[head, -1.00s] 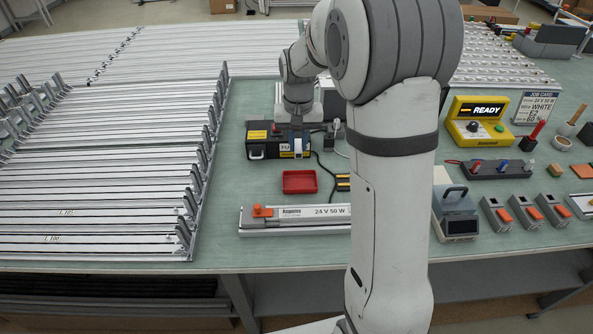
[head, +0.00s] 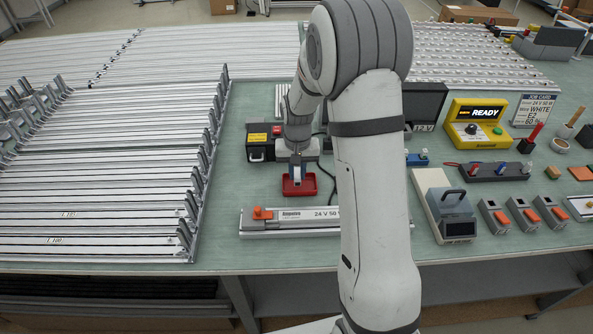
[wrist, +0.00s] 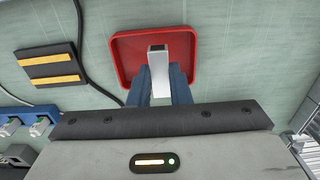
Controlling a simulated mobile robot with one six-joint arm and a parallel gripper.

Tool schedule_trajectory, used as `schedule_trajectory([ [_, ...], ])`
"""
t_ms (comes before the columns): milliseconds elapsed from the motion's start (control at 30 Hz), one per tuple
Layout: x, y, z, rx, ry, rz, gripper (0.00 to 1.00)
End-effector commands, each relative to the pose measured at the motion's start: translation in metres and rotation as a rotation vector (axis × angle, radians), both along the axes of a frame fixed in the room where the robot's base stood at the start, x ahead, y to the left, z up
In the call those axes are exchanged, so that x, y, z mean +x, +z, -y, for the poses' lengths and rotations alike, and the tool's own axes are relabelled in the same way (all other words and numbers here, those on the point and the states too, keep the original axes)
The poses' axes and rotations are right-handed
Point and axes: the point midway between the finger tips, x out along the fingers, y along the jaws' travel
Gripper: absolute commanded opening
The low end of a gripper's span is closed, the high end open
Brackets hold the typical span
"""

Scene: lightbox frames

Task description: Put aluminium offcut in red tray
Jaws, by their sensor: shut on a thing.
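My gripper (head: 297,178) is above the tray, pointing down. In the wrist view its blue fingers (wrist: 159,85) are shut on the aluminium offcut (wrist: 158,66), a silvery square-section piece. The offcut's far end overlaps the tray's inside in the picture. Whether it touches the tray floor is hard to tell.
A white 24 V 50 W unit (head: 290,216) lies just in front of the tray. Long aluminium profiles (head: 100,185) fill the racks at left. A black cable (wrist: 86,60) and a black pad with yellow strips (wrist: 50,67) lie beside the tray.

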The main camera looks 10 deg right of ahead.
Motion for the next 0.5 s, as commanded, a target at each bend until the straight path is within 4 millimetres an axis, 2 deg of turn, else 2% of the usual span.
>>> schedule_trajectory([
  [467,0.0,-0.012,0.001,0.0,-0.001,0.0,0.0],
  [500,0.0,-0.012,0.001,0.0,-0.001,-0.001,0.2],
])
